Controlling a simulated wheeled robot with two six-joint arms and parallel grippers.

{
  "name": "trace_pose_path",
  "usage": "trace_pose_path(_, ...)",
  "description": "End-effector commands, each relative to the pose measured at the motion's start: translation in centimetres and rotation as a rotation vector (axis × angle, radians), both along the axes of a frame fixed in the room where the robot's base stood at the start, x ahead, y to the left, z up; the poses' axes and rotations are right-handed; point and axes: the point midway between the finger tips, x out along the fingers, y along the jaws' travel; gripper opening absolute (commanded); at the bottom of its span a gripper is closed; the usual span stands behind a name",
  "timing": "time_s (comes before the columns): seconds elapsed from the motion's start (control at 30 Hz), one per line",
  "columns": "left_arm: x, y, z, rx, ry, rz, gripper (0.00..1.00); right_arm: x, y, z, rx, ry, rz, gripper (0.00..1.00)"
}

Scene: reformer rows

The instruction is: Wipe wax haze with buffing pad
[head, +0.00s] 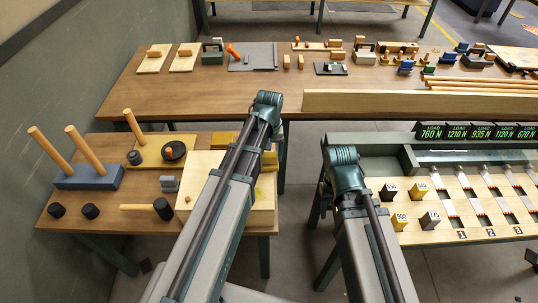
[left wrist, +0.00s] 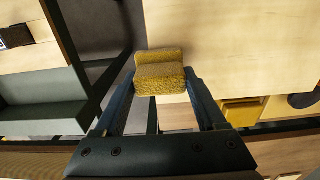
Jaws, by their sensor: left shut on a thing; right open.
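My left gripper (left wrist: 160,88) is shut on a yellow, rough-textured buffing pad (left wrist: 160,75). The pad shows in the head view (head: 270,158) beside my left arm, at the far right corner of a pale panel (head: 232,207). In the left wrist view the pad overlaps the edge of that pale panel (left wrist: 235,45); I cannot tell whether they touch. My left arm hides part of the panel in the head view. My right arm stands in front of the reformer rows, and its gripper does not show.
A yellow tray (head: 222,139) lies just behind the panel. A mallet (head: 160,208), black knobs (head: 90,211) and a blue peg block (head: 88,178) fill the left of the table. Reformer rows (head: 470,235) with small weight blocks stand right, across a floor gap. A long workbench runs behind.

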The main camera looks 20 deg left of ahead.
Motion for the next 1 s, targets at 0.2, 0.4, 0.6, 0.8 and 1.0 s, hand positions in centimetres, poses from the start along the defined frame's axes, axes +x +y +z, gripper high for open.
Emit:
trace_pose_path(0.2,0.0,0.0,2.6,0.0,0.0,0.0,0.29,0.0,0.0,2.6,0.0,0.0,0.0,0.5)
trace_pose_path(0.4,0.0,0.0,4.5,0.0,0.0,0.0,0.29,0.0,0.0,4.5,0.0,0.0,0.0,0.5)
trace_pose_path(0.6,0.0,0.0,5.5,0.0,0.0,0.0,0.29,0.0,0.0,5.5,0.0,0.0,0.0,0.5)
trace_pose_path(0.8,0.0,0.0,5.3,0.0,0.0,0.0,0.29,0.0,0.0,5.3,0.0,0.0,0.0,0.5)
trace_pose_path(1.0,0.0,0.0,5.9,0.0,0.0,0.0,0.29,0.0,0.0,5.9,0.0,0.0,0.0,0.5)
